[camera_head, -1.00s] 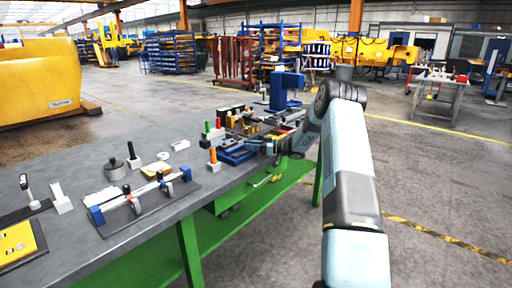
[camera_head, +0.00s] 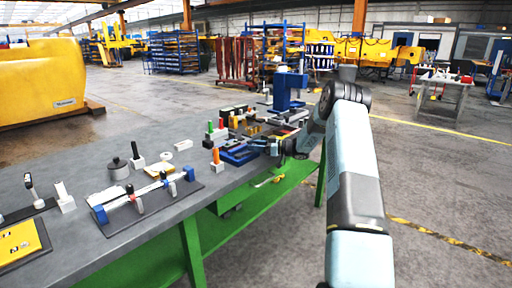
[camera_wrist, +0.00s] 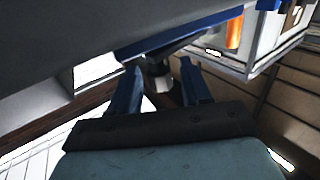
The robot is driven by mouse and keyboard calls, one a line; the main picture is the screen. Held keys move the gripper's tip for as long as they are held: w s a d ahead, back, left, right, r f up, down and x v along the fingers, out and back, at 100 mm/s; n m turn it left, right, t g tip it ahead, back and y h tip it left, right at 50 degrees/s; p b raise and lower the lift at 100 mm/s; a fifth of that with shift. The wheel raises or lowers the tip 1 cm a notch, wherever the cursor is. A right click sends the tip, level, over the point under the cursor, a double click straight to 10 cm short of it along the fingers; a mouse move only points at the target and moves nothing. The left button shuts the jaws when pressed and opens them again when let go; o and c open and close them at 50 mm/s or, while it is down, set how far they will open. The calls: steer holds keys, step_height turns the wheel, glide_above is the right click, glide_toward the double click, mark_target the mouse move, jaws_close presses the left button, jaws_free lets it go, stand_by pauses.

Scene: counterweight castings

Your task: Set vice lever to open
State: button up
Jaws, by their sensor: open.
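A low blue fixture, seemingly the vice (camera_head: 238,154), lies near the right edge of the grey bench in the head view. My gripper (camera_head: 262,146) is at its right end. In the wrist view my gripper (camera_wrist: 160,84) is open, with its two blue fingers on either side of a small dark grey piece (camera_wrist: 158,70). I cannot tell whether this piece is the lever or whether a finger touches it. A blue edge (camera_wrist: 180,36) lies just beyond the fingertips. The vice lever's position cannot be made out.
An orange-handled piece (camera_head: 216,158) and a green-handled piece (camera_head: 210,128) stand left of the blue fixture. A tall blue press (camera_head: 289,92) stands behind. A rack with a long bar (camera_head: 145,194) lies nearer on the bench (camera_head: 110,246).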

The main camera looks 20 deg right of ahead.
steer(key=v, duration=1.3)
steer(key=shift+d, duration=0.3)
steer(key=shift+s, duration=0.1)
